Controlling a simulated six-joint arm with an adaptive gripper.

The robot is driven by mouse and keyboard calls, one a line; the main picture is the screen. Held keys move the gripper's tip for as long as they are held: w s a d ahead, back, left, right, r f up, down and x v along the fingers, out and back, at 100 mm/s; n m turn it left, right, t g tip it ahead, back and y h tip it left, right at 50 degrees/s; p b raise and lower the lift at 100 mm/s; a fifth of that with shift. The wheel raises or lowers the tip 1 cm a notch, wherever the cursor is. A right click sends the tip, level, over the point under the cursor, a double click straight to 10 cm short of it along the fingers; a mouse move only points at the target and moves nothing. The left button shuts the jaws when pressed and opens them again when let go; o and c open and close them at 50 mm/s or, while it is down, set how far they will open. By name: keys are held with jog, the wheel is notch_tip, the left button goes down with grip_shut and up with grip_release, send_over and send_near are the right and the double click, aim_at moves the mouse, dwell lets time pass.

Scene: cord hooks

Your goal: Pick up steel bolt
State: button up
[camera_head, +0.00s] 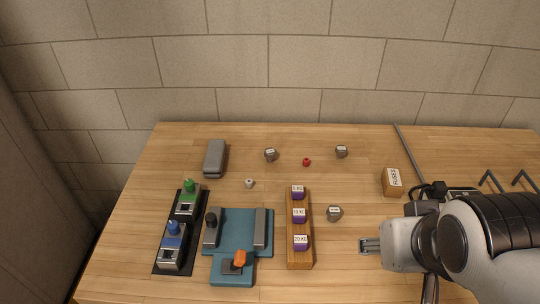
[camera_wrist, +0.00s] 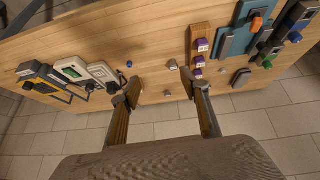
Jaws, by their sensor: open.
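No piece is clearly readable as the steel bolt. The small candidates are a pale grey piece (camera_head: 249,183) left of centre and three grey labelled pieces: one at the back middle (camera_head: 270,155), one at the back right (camera_head: 341,152) and one right of the wooden block (camera_head: 334,213). Their labels are too small to read.
A wooden block (camera_head: 299,256) carries purple weights. A teal fixture (camera_head: 226,266), a black tray (camera_head: 163,256) and a grey case (camera_head: 215,158) stand left. A fuses box (camera_head: 391,182) and hooks (camera_head: 490,181) are right. A small red piece (camera_head: 306,162) lies behind.

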jog(key=w+d+r+n+t+h, duration=0.1)
jog(key=w+d+r+t, duration=0.1)
jog(key=w, duration=0.8)
jog(key=w+d+r+t, duration=0.1)
jog(key=w+r, duration=0.1)
jog(key=w, duration=0.7)
jog(key=w+a+f+n+t+y, duration=0.1)
jog(key=w+a+n, duration=0.1)
jog(key=w, duration=0.7)
jog(key=w+a+f+n+t+y, duration=0.1)
jog(key=w+a+f+t, duration=0.1)
jog(key=w, duration=0.6)
jog(key=w+a+f+n+y, duration=0.3)
jog(key=w+a+f+y, duration=0.2)
jog(key=w+a+f, duration=0.3)
jog(key=n+g+y, duration=0.3)
jog(key=y, duration=0.2)
send_near(266, 150)
jog(key=shift+w+a+r, duration=0.1)
jog(key=shift+w+a, duration=0.25)
jog(key=shift+w, duration=0.2)
jog(key=shift+s+a+f, duration=0.1)
jog(key=shift+a+f, duration=0.1)
jog(key=shift+f, duration=0.05)
jog(key=shift+x, duration=1.3)
jog(key=shift+f, duration=0.1)
